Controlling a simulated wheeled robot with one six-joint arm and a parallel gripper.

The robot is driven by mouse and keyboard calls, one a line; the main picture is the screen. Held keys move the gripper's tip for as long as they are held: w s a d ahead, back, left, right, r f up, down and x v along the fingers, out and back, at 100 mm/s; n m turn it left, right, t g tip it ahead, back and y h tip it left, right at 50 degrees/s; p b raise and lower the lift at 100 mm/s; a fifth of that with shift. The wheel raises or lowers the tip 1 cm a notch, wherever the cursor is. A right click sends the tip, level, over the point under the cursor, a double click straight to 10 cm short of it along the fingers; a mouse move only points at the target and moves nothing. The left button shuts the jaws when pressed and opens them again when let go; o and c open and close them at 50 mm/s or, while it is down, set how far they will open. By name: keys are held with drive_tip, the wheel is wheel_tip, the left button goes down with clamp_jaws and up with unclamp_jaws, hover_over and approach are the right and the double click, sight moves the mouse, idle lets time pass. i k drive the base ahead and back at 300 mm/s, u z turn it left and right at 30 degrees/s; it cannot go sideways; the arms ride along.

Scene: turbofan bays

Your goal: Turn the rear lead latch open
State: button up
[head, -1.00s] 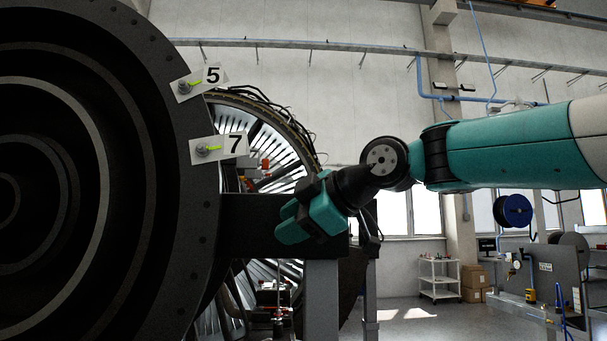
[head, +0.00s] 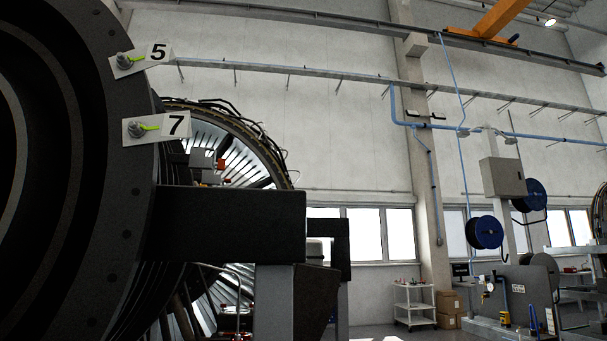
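Two small latches sit on the dark round casing's rim at the left of the head view. Each has a grey round hub and a yellow-green lever pointing right. Neither label says "rear lead", so I cannot tell which latch bears that name. My gripper is outside the view.
The dark casing (head: 85,200) fills the left side. A thick dark beam (head: 230,222) juts right from it, on a grey post (head: 275,295). The bladed fan (head: 255,165) stands behind. A white cart (head: 414,304) and cartons (head: 449,308) stand far back. Open air lies right of the latches.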

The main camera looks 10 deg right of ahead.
sight(221, 164)
drive_tip(key=z, duration=1.45)
drive_tip(key=i, duration=2.75)
drive_tip(key=u, duration=3.8)
drive_tip(key=i, duration=0.5)
drive_tip(key=z, duration=0.05)
